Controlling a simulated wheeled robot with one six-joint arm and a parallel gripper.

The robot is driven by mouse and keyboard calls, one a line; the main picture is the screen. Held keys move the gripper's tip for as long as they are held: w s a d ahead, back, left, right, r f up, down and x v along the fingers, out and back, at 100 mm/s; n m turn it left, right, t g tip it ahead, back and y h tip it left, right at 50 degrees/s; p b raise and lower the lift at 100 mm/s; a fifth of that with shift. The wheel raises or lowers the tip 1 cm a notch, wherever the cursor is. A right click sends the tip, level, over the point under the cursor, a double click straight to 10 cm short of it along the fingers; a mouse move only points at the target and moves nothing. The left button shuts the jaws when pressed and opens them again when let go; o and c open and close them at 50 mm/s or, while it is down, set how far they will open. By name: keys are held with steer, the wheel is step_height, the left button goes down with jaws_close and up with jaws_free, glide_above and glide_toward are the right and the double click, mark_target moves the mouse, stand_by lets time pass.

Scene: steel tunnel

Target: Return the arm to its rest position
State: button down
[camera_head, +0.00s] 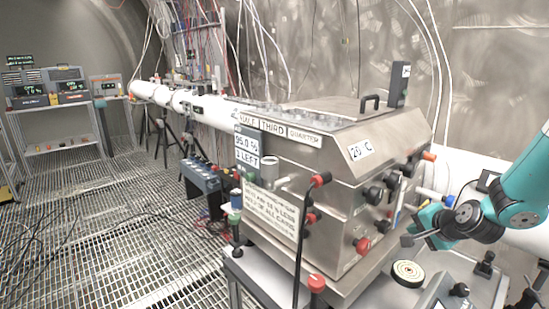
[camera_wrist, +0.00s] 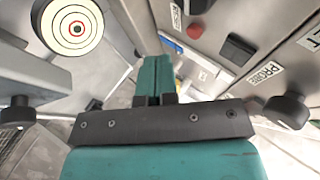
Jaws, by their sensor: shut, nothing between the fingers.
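My teal arm reaches in from the right edge in the head view. My gripper (camera_head: 412,236) is in front of the right side of a steel box (camera_head: 300,190), near its knobs. In the wrist view my gripper (camera_wrist: 156,62) shows two teal fingers side by side, shut with nothing between them. The fingers look apart from the box panel, though the exact gap cannot be told.
A round target disc (camera_head: 407,273) lies on the bench below my gripper and shows at upper left in the wrist view (camera_wrist: 72,27). Black and red knobs (camera_head: 374,194) stick out from the box. A white pipe (camera_head: 200,106) runs behind. Grated floor (camera_head: 120,230) is open at left.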

steer(key=s+a+r+n+g+h, duration=0.1)
steer(key=s+a+r+n+g, duration=0.2)
steer(key=s, duration=0.4)
steer(key=s+a+r+n+g, duration=0.2)
steer(key=s+a+n, duration=0.1)
steer(key=s+n, duration=0.3)
steer(key=s+a+r+n+g+h, duration=0.15)
steer(key=s+a+n, duration=0.25)
steer(key=s, duration=0.5)
steer(key=s+a+r+n+g+y, duration=0.1)
steer(key=s+a+r+n+y, duration=0.1)
steer(key=a, duration=0.5)
steer(key=s+a+r+n+g+y, duration=0.2)
steer(key=s+a+r+n+y, duration=0.1)
steer(key=s+a+r, duration=0.3)
steer(key=shift+s+a+r+n, duration=0.2)
steer(key=shift+s+a+n, duration=0.4)
steer(key=shift+s+n, duration=0.15)
